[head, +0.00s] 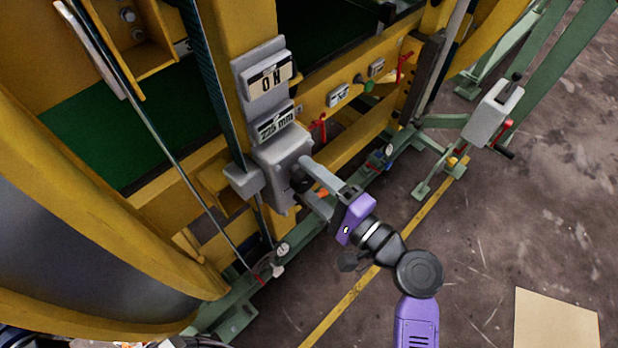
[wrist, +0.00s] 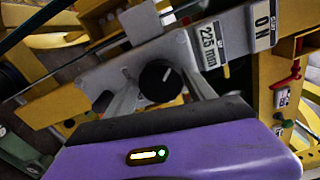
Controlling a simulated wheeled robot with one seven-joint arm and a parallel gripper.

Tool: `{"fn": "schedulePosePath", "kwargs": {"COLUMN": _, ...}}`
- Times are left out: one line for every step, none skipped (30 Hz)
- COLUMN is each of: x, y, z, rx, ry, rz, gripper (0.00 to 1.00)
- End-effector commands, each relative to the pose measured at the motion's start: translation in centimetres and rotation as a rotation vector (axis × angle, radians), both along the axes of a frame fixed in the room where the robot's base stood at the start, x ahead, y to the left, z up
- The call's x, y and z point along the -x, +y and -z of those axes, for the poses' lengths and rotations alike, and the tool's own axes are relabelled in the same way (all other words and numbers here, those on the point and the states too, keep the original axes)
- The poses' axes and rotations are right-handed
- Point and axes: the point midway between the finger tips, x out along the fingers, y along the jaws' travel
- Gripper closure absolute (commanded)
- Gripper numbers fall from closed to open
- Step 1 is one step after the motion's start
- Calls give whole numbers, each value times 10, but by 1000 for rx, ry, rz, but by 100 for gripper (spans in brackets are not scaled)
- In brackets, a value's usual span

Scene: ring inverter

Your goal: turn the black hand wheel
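The black hand wheel (wrist: 160,81) is a small round knob with a white mark on its face. It sits on the side of a grey box (head: 284,158) on the yellow machine. In the head view the wheel (head: 300,183) is partly hidden by my gripper. My gripper (head: 309,181) is open, with one finger on each side of the wheel. The wrist view also shows the two fingers (wrist: 164,86) apart, with the wheel between them in the picture. I cannot tell whether either finger touches it.
Signs reading "ON" (head: 268,78) and "225 mm" (head: 275,121) are above the grey box. A yellow beam (head: 345,92) with red levers runs behind. A green rail (head: 310,222) lies below. Open concrete floor (head: 510,215) is to the right, with a tan board (head: 556,322).

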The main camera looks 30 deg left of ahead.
Motion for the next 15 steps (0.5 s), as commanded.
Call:
{"fn": "schedulePosePath", "kwargs": {"x": 0, "y": 0, "z": 0, "rx": 0, "ry": 0, "rz": 0, "gripper": 25}}
{"fn": "schedulePosePath", "kwargs": {"x": 0, "y": 0, "z": 0, "rx": 0, "ry": 0, "rz": 0, "gripper": 22}}
{"fn": "schedulePosePath", "kwargs": {"x": 0, "y": 0, "z": 0, "rx": -1, "ry": -1, "rz": 0, "gripper": 22}}
{"fn": "schedulePosePath", "kwargs": {"x": 0, "y": 0, "z": 0, "rx": -1, "ry": -1, "rz": 0, "gripper": 22}}
{"fn": "schedulePosePath", "kwargs": {"x": 0, "y": 0, "z": -1, "rx": -1, "ry": -1, "rz": 0, "gripper": 22}}
{"fn": "schedulePosePath", "kwargs": {"x": 0, "y": 0, "z": -1, "rx": -1, "ry": -1, "rz": 0, "gripper": 22}}
{"fn": "schedulePosePath", "kwargs": {"x": 0, "y": 0, "z": -1, "rx": 0, "ry": -2, "rz": -1, "gripper": 22}}
{"fn": "schedulePosePath", "kwargs": {"x": 0, "y": 0, "z": -1, "rx": 0, "ry": -2, "rz": -1, "gripper": 22}}
{"fn": "schedulePosePath", "kwargs": {"x": 0, "y": 0, "z": -1, "rx": 0, "ry": -2, "rz": -1, "gripper": 22}}
{"fn": "schedulePosePath", "kwargs": {"x": 0, "y": 0, "z": -1, "rx": -1, "ry": -3, "rz": -1, "gripper": 22}}
{"fn": "schedulePosePath", "kwargs": {"x": 0, "y": 0, "z": -1, "rx": -1, "ry": -3, "rz": -1, "gripper": 22}}
{"fn": "schedulePosePath", "kwargs": {"x": 0, "y": -2, "z": -1, "rx": -1, "ry": -3, "rz": 0, "gripper": 22}}
{"fn": "schedulePosePath", "kwargs": {"x": 1, "y": -4, "z": -1, "rx": -2, "ry": -3, "rz": 1, "gripper": 22}}
{"fn": "schedulePosePath", "kwargs": {"x": 2, "y": -7, "z": -1, "rx": -2, "ry": -3, "rz": 1, "gripper": 22}}
{"fn": "schedulePosePath", "kwargs": {"x": 3, "y": -11, "z": 0, "rx": -2, "ry": -2, "rz": 1, "gripper": 22}}
